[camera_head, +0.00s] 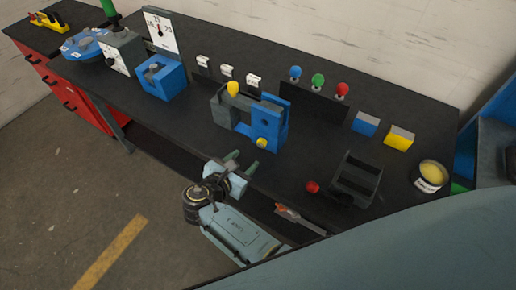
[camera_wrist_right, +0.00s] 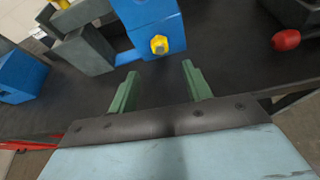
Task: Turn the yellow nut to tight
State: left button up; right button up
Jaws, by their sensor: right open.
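The yellow nut (camera_head: 262,143) sits low on the front face of a blue block (camera_head: 273,118) that is part of a grey and blue fixture. In the right wrist view the yellow nut (camera_wrist_right: 159,44) shows as a hex shape just beyond the fingertips, slightly left of the middle between them. My right gripper (camera_head: 242,164) is open and empty at the front edge of the bench, in front of and below the nut. Its two green fingers (camera_wrist_right: 158,78) are apart and do not touch the nut. My left gripper is not in view.
A yellow knob (camera_head: 233,88) stands on the grey part (camera_head: 220,107) of the fixture. A blue block (camera_head: 162,80) is to the left. A red knob (camera_head: 312,187) and dark rack (camera_head: 355,178) stand to the right. Bench surface (camera_head: 190,118) left of the fixture is clear.

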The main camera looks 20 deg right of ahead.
aim_at(260, 145)
jog(key=b+x, duration=0.4)
jog(key=x, duration=0.4)
jog(key=shift+f, duration=0.25)
jog(key=shift+b+x, duration=0.5)
jog(key=shift+x, duration=0.25)
jog(key=shift+d+r, duration=0.1)
jog(key=shift+r, duration=0.05)
jog(key=c, duration=1)
